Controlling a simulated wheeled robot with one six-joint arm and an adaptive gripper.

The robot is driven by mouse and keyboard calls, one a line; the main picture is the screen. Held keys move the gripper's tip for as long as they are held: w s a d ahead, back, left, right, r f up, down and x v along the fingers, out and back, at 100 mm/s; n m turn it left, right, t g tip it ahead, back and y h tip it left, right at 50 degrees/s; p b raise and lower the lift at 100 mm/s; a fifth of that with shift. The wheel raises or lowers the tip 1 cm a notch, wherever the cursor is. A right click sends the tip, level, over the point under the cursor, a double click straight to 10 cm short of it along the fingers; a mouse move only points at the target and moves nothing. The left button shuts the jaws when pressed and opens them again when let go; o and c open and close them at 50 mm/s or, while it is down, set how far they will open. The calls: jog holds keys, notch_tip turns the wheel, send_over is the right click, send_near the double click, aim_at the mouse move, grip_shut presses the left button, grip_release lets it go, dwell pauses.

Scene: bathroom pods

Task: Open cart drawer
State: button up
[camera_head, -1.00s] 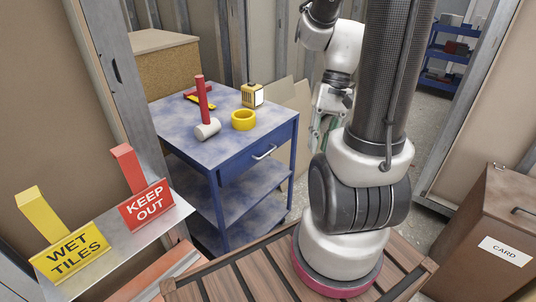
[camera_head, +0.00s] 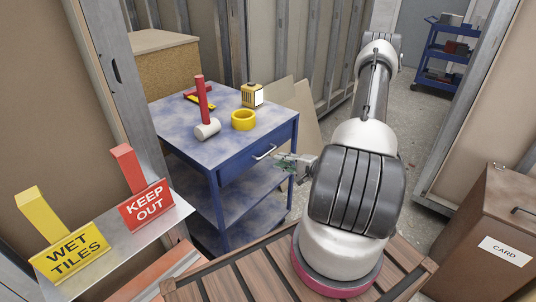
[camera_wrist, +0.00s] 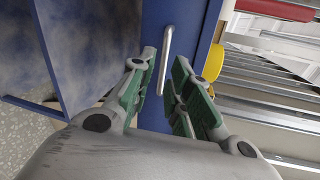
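The blue cart (camera_head: 222,128) stands left of my arm in the head view. Its drawer (camera_head: 245,160) has a silver bar handle (camera_head: 264,152) on the front and looks shut. In the wrist view the handle (camera_wrist: 165,58) is upright in the picture, on the blue drawer front (camera_wrist: 183,22). My gripper (camera_head: 284,164) is just right of and slightly below the handle in the head view. In the wrist view my gripper (camera_wrist: 163,72) is open, with its green-padded fingers apart. The handle's lower end shows in the gap between the fingertips; I cannot tell whether they touch it.
On the cart top are a red-handled mallet (camera_head: 206,112), a yellow tape roll (camera_head: 243,120) and a yellow box (camera_head: 252,95). A metal shelf with signs (camera_head: 146,205) is at left. A brown CARD bin (camera_head: 490,225) stands at right. Panels (camera_head: 295,105) lean behind the cart.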

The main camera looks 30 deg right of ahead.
aim_at(269, 153)
jog(key=shift+n+h, duration=0.3)
jog(key=shift+n, duration=0.5)
jog(key=x, duration=0.5)
jog(key=d+x, duration=0.1)
jog(key=x, duration=0.2)
jog(key=shift+w+r, duration=0.35)
jog(key=shift+w, duration=0.05)
grip_shut()
